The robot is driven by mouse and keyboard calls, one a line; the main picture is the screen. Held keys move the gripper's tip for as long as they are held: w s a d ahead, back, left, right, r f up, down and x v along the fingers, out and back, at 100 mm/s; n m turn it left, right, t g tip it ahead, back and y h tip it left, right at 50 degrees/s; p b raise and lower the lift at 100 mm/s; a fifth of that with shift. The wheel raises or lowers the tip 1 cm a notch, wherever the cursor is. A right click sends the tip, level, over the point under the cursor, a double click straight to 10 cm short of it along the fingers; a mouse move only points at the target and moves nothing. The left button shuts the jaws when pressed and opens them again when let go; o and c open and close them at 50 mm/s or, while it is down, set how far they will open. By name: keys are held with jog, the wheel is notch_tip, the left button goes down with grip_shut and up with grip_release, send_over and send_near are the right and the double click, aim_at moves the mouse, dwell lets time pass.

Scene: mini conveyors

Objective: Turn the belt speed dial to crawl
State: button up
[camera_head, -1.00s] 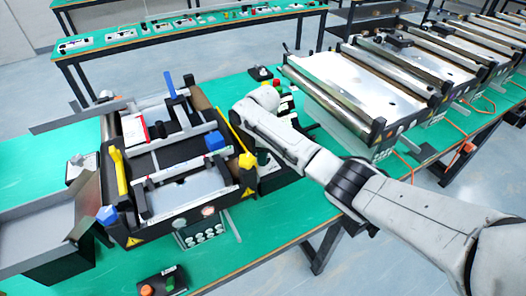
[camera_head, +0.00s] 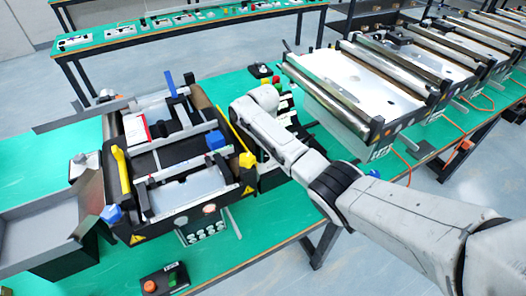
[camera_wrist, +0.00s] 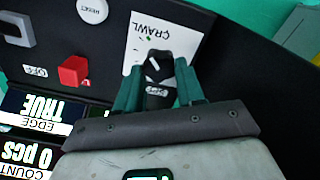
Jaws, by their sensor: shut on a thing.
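In the wrist view the dial (camera_wrist: 154,68) is a small black knob with a white mark, on a white plate (camera_wrist: 136,62). The word CRAWL shows upside down on the plate just beyond the knob. The white mark runs aslant; I cannot tell exactly which setting it points to. My gripper (camera_wrist: 160,86) is shut on the knob, with a teal finger on either side. The fingers hide the rest of the plate and any other labels. In the head view my arm hides the dial and the fingertips.
A red switch (camera_wrist: 73,70) beside an OFF label, a white RESET button (camera_wrist: 92,10) and lit displays (camera_wrist: 42,108) share the dark panel. In the head view, a mini conveyor (camera_head: 183,190) stands left of my arm and a row of conveyors (camera_head: 355,85) stands right. A small control box (camera_head: 163,281) lies in front.

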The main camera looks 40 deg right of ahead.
jog(key=o, duration=1)
jog(key=shift+o, duration=0.2)
jog(key=shift+r, duration=0.15)
notch_tip(320, 180, up, 11)
jog(key=b, duration=0.1)
jog(key=shift+f, duration=0.2)
